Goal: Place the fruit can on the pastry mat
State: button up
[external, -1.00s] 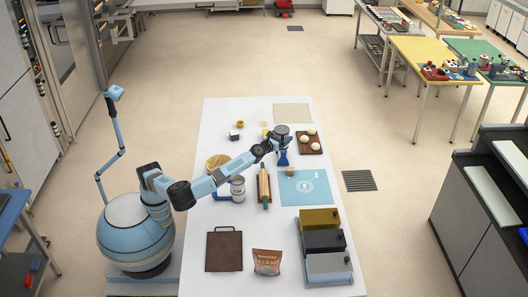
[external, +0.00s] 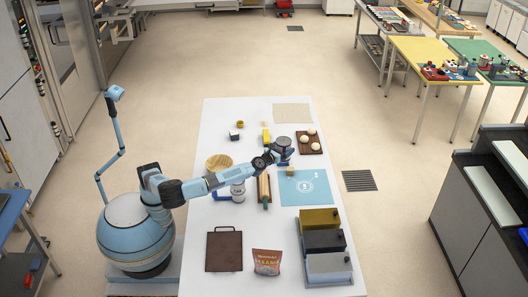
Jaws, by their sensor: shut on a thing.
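My gripper (external: 285,158) points down over the upper left part of the pastry mat (external: 312,190), a light blue sheet with a white round print. It is shut on a small tan thing (external: 290,171) just below its fingers. This appears to be the fruit can, but its label is too small to read. I cannot tell whether it touches the mat.
A rolling pin (external: 264,190) lies just left of the mat. Grey, black and olive boxes (external: 322,242) stand below the mat. A brown board with pale dough balls (external: 310,147) lies above it. A dark board (external: 224,252) and a bag (external: 267,262) are at the front. The mat's middle is clear.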

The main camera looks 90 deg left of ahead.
notch_tip(320, 180, down, 11)
jog(key=shift+w+d+f, duration=0.1)
jog(key=shift+w+f, duration=1.6)
jog(key=shift+w, duration=0.65)
jog(key=shift+w+d+f, duration=0.1)
jog(key=shift+w+f, duration=1.65)
jog(key=shift+w, duration=0.55)
jog(key=shift+w+d+f, duration=0.1)
jog(key=shift+w+f, duration=1.6)
jog(key=shift+w, duration=0.65)
notch_tip(320, 180, down, 3)
jog(key=shift+r, duration=0.1)
jog(key=o, duration=1.2)
jog(key=shift+o, duration=0.2)
jog(key=v, duration=1.2)
